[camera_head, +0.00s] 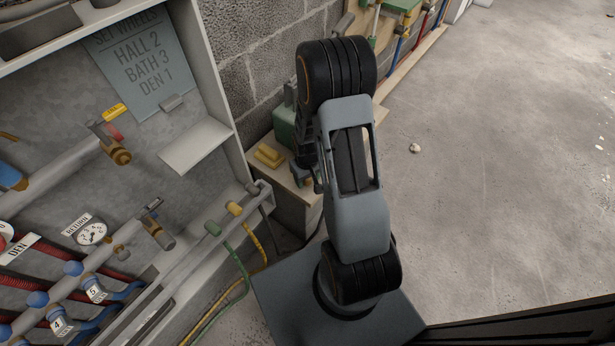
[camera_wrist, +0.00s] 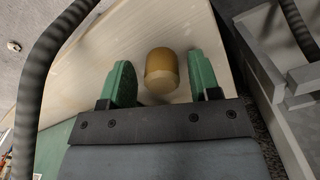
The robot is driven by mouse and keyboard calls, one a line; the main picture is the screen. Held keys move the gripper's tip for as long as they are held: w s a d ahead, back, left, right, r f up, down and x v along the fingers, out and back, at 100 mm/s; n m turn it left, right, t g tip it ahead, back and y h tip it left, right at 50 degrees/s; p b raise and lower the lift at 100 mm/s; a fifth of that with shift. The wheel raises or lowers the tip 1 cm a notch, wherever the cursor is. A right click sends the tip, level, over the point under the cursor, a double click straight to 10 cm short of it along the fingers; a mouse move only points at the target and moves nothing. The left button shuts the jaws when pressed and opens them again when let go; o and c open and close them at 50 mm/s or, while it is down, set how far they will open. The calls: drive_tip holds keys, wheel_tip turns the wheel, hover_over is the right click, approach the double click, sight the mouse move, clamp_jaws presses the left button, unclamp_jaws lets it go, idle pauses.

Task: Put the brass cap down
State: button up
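The brass cap (camera_wrist: 161,72) is a short, round-topped cylinder, seen in the wrist view over the pale wooden bench top (camera_wrist: 90,62). It appears to stand on the wood. My gripper (camera_wrist: 160,60) has its two green fingers on either side of the cap, with a narrow gap showing at each side. The fingers are open and do not touch it.
The bench (camera_head: 284,178) carries a yellow block (camera_head: 268,155) near my arm. A cabinet with pipes, a gauge (camera_head: 92,233) and a small grey shelf (camera_head: 194,146) stands at the left. Yellow and green hoses hang beside it. The concrete floor (camera_head: 490,170) on the right is mostly clear.

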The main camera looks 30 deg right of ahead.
drive_tip(key=shift+o, duration=0.4)
drive_tip(key=s+a+r+t+p, duration=0.1)
drive_tip(key=a+r+p, duration=0.1)
drive_tip(key=r, duration=0.8)
drive_tip(key=s+a+r+p, duration=0.1)
drive_tip(key=r+p, duration=0.1)
drive_tip(key=r, duration=0.9)
drive_tip(key=s+a+r+t, duration=0.1)
drive_tip(key=s+a+r, duration=0.3)
drive_tip(key=s+r, duration=0.4)
drive_tip(key=shift+a+r+t, duration=0.35)
drive_tip(key=shift+a+t, duration=0.05)
drive_tip(key=w+p+v, duration=0.2)
drive_tip(key=p+v, duration=0.9)
drive_tip(key=w+r+p+v, duration=0.1)
drive_tip(key=w+p+v, duration=0.2)
drive_tip(key=p+v, duration=0.8)
drive_tip(key=shift+r+t, duration=0.4)
drive_tip(key=shift+r, duration=0.3)
